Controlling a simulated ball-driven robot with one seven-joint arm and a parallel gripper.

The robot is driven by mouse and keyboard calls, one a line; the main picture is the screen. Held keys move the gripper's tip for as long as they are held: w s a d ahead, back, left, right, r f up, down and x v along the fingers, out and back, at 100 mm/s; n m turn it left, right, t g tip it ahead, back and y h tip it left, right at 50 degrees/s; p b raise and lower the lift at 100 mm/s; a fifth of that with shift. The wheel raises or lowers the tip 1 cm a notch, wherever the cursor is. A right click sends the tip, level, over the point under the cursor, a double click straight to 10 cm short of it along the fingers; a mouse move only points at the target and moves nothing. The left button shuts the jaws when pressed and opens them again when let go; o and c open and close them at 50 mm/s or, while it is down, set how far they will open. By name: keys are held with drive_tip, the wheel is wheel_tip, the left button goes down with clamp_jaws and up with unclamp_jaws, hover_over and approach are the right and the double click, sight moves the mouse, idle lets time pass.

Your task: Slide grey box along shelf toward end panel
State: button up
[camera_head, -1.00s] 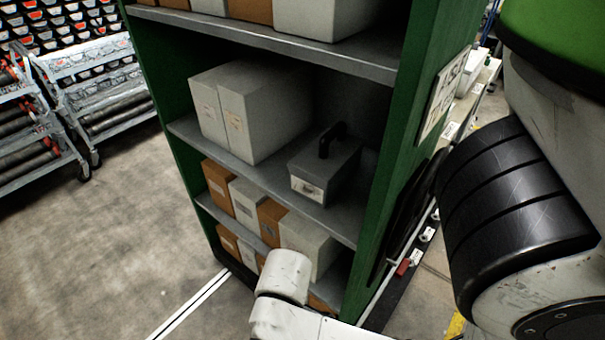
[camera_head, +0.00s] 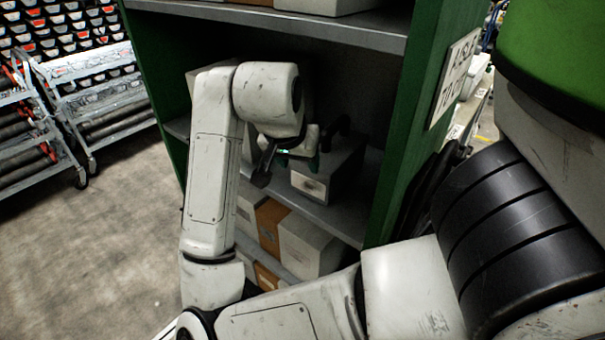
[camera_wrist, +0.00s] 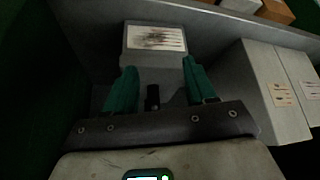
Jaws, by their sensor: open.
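The grey box (camera_head: 335,178) has a dark handle on top and a label on its front. It sits on the middle shelf (camera_head: 340,218), near the right green end panel (camera_head: 408,130), with a gap between. My gripper (camera_head: 290,150) is inside the bay at the box's left, partly hidden by my wrist. In the wrist view my gripper (camera_wrist: 160,75) is open, its two green fingers apart. The grey box (camera_wrist: 155,68) lies beyond and between them, its label at the top and its dark handle low between the fingers. Contact cannot be told.
Pale boxes stand on the same shelf, mostly behind my arm; they show in the wrist view (camera_wrist: 268,95). White and orange boxes (camera_head: 300,245) fill the shelf below. The upper shelf (camera_head: 330,28) is overhead. Wheeled racks (camera_head: 95,100) stand far left, with open floor before them.

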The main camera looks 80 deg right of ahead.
sight(325, 136)
drive_tip(key=shift+s+a+f+m+y, duration=0.2)
drive_tip(key=shift+s+a+m+y, duration=0.35)
drive_tip(key=shift+a+m+y, duration=0.25)
drive_tip(key=shift+d, duration=0.2)
drive_tip(key=s+d, duration=0.1)
drive_tip(key=d, duration=0.2)
drive_tip(key=s+d, duration=0.1)
drive_tip(key=d, duration=0.3)
drive_tip(key=s+d+p, duration=0.1)
drive_tip(key=d, duration=0.3)
drive_tip(key=shift+d, duration=0.2)
drive_tip(key=shift+d+f, duration=0.2)
drive_tip(key=shift+f, duration=0.35)
clamp_jaws()
